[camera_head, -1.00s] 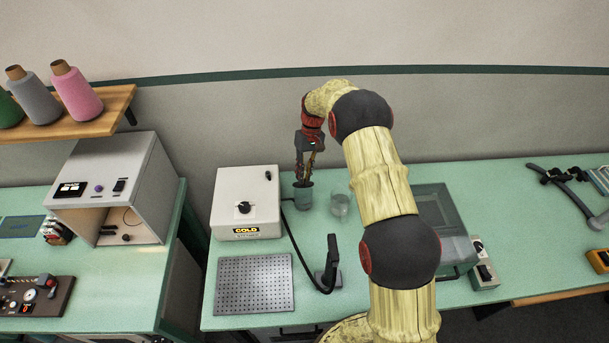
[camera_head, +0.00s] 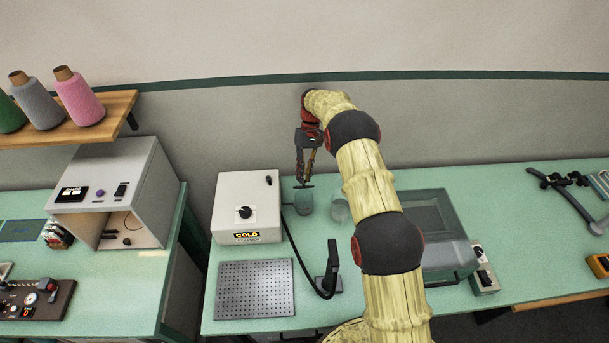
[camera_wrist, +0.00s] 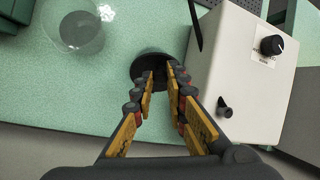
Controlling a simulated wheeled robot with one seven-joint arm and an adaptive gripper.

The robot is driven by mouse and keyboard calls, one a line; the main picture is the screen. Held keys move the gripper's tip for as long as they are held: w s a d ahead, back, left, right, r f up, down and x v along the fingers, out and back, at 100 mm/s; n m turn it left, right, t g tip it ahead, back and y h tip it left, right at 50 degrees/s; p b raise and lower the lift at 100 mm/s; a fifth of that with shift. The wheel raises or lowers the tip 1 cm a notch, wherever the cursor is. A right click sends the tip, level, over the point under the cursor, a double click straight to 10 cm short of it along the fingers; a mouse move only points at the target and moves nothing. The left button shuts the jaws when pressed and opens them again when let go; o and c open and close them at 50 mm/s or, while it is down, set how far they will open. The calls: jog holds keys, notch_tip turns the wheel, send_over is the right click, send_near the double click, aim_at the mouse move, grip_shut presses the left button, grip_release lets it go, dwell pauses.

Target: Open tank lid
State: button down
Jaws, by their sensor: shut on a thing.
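A small greenish cylindrical tank (camera_head: 304,204) stands on the bench just right of the white COLD box. A dark round lid (camera_head: 304,186) is above its mouth, seemingly a little clear of the rim. My gripper (camera_head: 305,180) points down over the tank and is shut on the lid's grip. In the wrist view the lid (camera_wrist: 143,70) is a dark disc between and beyond my fingertips (camera_wrist: 162,69). It covers most of the tank there, and the fingers hide the grip.
The white COLD box (camera_head: 246,205) stands close on the left. A clear glass (camera_head: 340,208) stands close on the right. A cabled dark handset (camera_head: 331,268) and a perforated plate (camera_head: 255,289) are in front. A grey translucent-topped box (camera_head: 437,225) is farther right.

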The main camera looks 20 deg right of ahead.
jog(key=c, duration=1.8)
grip_release()
jog(key=shift+o, duration=0.3)
notch_tip(320, 180, up, 10)
jog(key=shift+f, duration=0.15)
